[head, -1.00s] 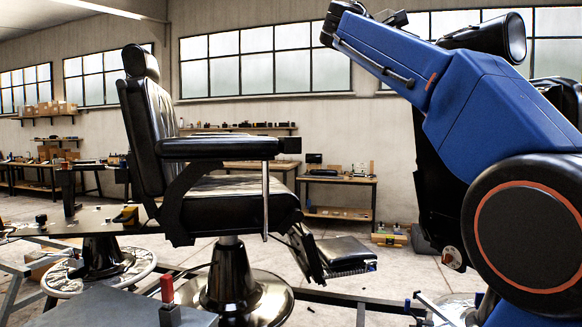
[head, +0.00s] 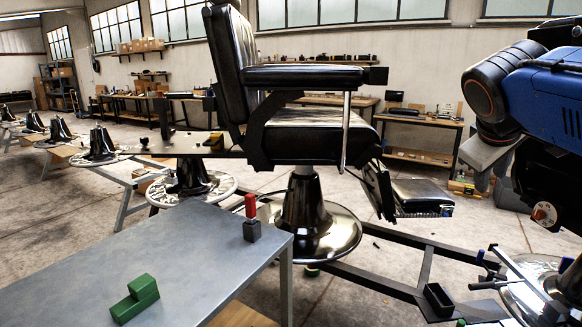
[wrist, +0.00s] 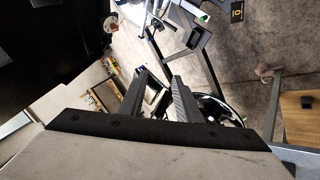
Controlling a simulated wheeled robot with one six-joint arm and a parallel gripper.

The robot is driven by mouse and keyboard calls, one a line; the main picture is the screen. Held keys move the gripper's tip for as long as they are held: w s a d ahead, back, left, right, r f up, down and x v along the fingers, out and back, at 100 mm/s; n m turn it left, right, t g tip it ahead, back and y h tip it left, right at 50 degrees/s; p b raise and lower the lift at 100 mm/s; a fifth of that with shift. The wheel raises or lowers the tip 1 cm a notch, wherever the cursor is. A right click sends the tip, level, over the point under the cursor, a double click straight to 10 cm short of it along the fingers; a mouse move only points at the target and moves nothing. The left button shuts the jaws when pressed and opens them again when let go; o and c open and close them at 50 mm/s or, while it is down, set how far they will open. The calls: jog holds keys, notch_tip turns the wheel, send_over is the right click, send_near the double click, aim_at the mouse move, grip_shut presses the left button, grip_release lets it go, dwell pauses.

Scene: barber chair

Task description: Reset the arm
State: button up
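My arm (head: 550,100) is blue and black and shows at the right of the head view, bent with its wrist end pointing down. My gripper (head: 490,180) hangs below the wrist, right of the barber chair, partly cut up by the dark arm parts behind it. In the wrist view my gripper (wrist: 155,82) has its two dark ribbed fingers apart. Nothing is held between them; floor and frame parts show beyond.
The black barber chair (head: 305,130) stands in the middle on a round base. A grey table (head: 190,250) at front left bears a green block (head: 136,300) and a red piece (head: 250,206) in a dark holder. Metal floor rails (head: 375,285) run at lower right.

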jog(key=s+a+f+m+y, duration=0.1)
jog(key=s+a+f, duration=0.3)
jog(key=f, duration=0.5)
jog(key=s+a+f+m+g+y, duration=0.1)
jog(key=s+a+f+y, duration=0.2)
jog(key=s+f, duration=0.3)
jog(key=s+a+f+m+y, duration=0.1)
jog(key=s+a+f, duration=0.3)
jog(key=f, duration=0.8)
jog(key=shift+s+a+m+y, duration=0.3)
jog(key=shift+s+y, duration=0.1)
jog(key=shift+s, duration=0.25)
